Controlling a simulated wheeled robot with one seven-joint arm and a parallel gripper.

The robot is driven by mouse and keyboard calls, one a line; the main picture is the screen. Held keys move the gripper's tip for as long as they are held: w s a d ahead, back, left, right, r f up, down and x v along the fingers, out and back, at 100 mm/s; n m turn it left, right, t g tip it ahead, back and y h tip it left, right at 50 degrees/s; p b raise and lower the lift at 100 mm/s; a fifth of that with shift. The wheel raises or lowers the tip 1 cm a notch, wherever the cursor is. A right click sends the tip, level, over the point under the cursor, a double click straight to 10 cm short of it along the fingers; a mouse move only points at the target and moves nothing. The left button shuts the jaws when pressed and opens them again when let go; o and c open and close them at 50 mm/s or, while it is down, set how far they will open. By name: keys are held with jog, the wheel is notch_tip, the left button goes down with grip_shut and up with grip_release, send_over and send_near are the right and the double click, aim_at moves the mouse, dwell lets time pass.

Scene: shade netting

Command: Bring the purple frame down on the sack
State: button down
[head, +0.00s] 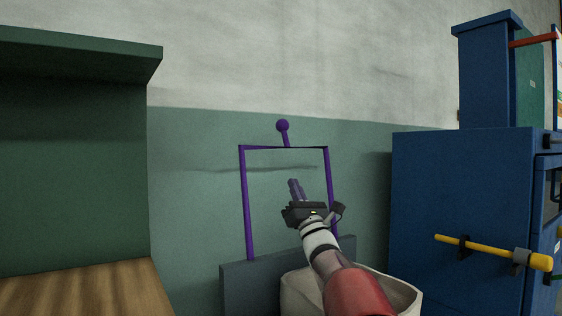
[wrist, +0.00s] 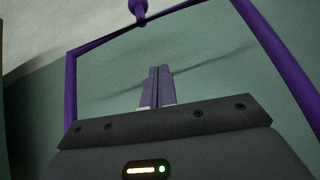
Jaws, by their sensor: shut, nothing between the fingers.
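The purple frame (head: 247,205) stands raised, with two uprights, a top bar and a short stem ending in a round knob (head: 283,126). It rises from a grey block (head: 246,288) against the wall. The pale sack (head: 404,293) is open-mouthed, low in front of the block, and partly hidden by my arm. My gripper (head: 296,189) is shut and empty, pointing up in front of the frame's opening, below the top bar. In the wrist view the closed fingers (wrist: 157,88) show between the frame's uprights (wrist: 71,100), with the knob (wrist: 138,8) above.
A blue cabinet (head: 450,190) with a yellow handle bar (head: 490,251) stands at the right. A green shelf unit (head: 75,170) with a wooden top (head: 85,290) stands at the left. The wall space above the frame is clear.

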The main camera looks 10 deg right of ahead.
jog(key=w+a+r+n+y+p, duration=0.3)
jog(key=w+a+r+p, duration=0.15)
jog(key=w+r, duration=0.25)
jog(key=shift+s+d+r+b, duration=0.15)
jog(key=shift+s+d, duration=0.25)
jog(key=shift+s, duration=0.2)
jog(key=shift+s+d+r+b, duration=0.1)
jog(key=shift+s+d+r, duration=0.1)
jog(key=shift+s+d, duration=0.35)
jog(key=shift+s+d+r+b, duration=0.15)
jog(key=shift+s+d, duration=0.1)
jog(key=shift+s, duration=0.45)
